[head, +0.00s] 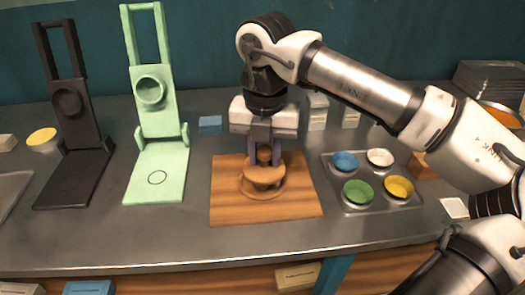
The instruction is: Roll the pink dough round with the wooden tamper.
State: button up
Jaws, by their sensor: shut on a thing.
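The wooden tamper (264,175) stands upright on the wooden board (225,206) in the middle of the counter, with a wide round base and a knob on top. My gripper (264,158) is above the board, pointing down, its two fingers shut on the tamper's knob from either side. A brown ring or rim (262,192) shows around and below the tamper's base; I cannot tell whether it is part of the tamper or a separate piece. The pink dough is not visible; anything under the tamper is hidden by it.
Left stand a pale green press (157,172) and a black press (75,180). Right of the board is a metal tray (350,207) with blue, white, green and yellow cups. A small blue block (210,123) and white boxes (317,112) lie behind. The counter's front strip is clear.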

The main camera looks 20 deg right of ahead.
jog(key=shift+d+b, duration=0.3)
jog(key=shift+d, duration=0.1)
jog(key=shift+w+d+f+b, duration=0.1)
jog(key=shift+w+b, duration=0.2)
jog(key=shift+w, duration=0.15)
jog(key=shift+w+a, duration=0.15)
jog(key=shift+a, duration=0.1)
jog(key=shift+a+b, duration=0.3)
jog(key=shift+b, duration=0.05)
jog(key=shift+s+a, duration=0.1)
jog(key=shift+s, duration=0.35)
jog(key=shift+s+d, duration=0.2)
jog(key=shift+d, duration=0.15)
jog(key=shift+w+d+b, duration=0.2)
jog(key=shift+d+b, duration=0.1)
jog(key=shift+b, duration=0.1)
jog(key=shift+w, duration=0.3)
